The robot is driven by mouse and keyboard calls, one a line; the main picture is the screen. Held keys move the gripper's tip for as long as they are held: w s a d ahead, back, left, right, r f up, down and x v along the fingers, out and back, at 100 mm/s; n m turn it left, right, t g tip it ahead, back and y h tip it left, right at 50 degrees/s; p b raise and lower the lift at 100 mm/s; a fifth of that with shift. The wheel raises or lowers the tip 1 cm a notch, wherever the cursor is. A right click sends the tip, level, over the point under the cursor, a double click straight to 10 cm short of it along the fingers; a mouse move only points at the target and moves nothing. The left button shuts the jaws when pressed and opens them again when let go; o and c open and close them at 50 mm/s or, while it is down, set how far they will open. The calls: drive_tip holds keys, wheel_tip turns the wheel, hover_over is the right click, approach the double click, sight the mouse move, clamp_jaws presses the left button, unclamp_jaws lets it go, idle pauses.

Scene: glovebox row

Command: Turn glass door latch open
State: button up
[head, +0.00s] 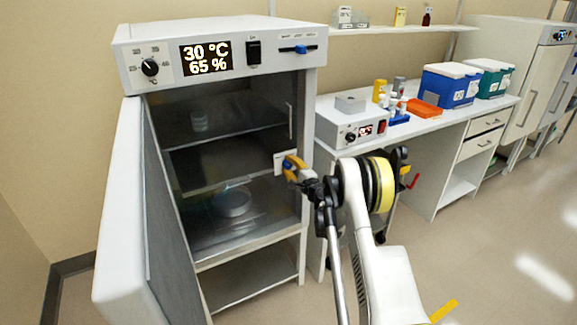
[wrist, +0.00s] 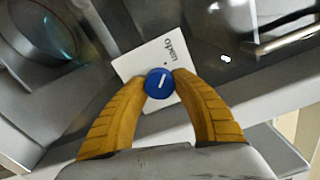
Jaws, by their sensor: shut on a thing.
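The incubator (head: 205,60) has its outer door (head: 130,220) swung open to the left. Behind it a glass inner door (head: 225,150) covers the shelves and looks closed. The latch is a round blue knob (wrist: 159,82) with a white line mark, set on a white plate (wrist: 133,66) with lettering that includes "open". My gripper (head: 290,168) is at the right edge of the glass door. In the wrist view its yellow fingers (wrist: 160,88) are shut on the blue knob, one on each side. In the head view my gripper hides the knob.
A vertical handle (head: 290,121) is on the glass door above the latch. Behind the glass are a dish (head: 232,202) and a small jar (head: 199,121). A bench (head: 435,125) with a control box (head: 350,127) and cool boxes stands to the right.

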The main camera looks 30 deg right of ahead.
idle(0.3)
drive_tip(key=o, duration=1.2)
drive_tip(key=shift+s, duration=0.1)
drive_tip(key=s, duration=1.1)
drive_tip(key=shift+s+d, duration=0.25)
drive_tip(key=shift+s, duration=0.15)
